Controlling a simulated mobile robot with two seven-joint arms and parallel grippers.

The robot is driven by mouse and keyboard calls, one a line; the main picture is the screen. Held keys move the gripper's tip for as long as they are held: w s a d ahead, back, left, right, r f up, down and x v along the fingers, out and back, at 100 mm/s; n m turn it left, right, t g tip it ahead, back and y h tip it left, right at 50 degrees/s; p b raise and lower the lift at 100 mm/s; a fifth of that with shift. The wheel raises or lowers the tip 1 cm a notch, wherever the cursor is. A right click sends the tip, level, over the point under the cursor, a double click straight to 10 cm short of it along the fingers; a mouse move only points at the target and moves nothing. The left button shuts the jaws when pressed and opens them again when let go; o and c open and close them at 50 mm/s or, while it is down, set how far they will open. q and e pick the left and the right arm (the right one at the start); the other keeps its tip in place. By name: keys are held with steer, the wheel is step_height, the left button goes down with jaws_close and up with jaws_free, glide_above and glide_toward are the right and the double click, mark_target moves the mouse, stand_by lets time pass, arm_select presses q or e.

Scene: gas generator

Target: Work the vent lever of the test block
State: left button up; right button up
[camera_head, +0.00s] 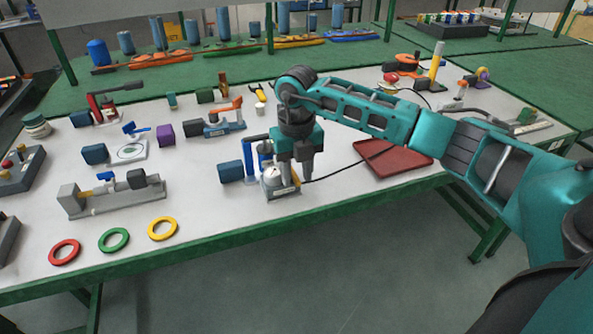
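No part is clearly marked as the test block, and I cannot single out the vent lever. My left gripper is not in view.
Red (65,252), green (113,240) and yellow (162,229) rings lie near the table's front edge. A red tray (397,160) lies right of the gripper, with a black cable by it. Other small fixtures stand behind. The front strip between yellow ring and fixture is bare.

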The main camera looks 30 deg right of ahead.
jaws_close()
stand_by(0.3)
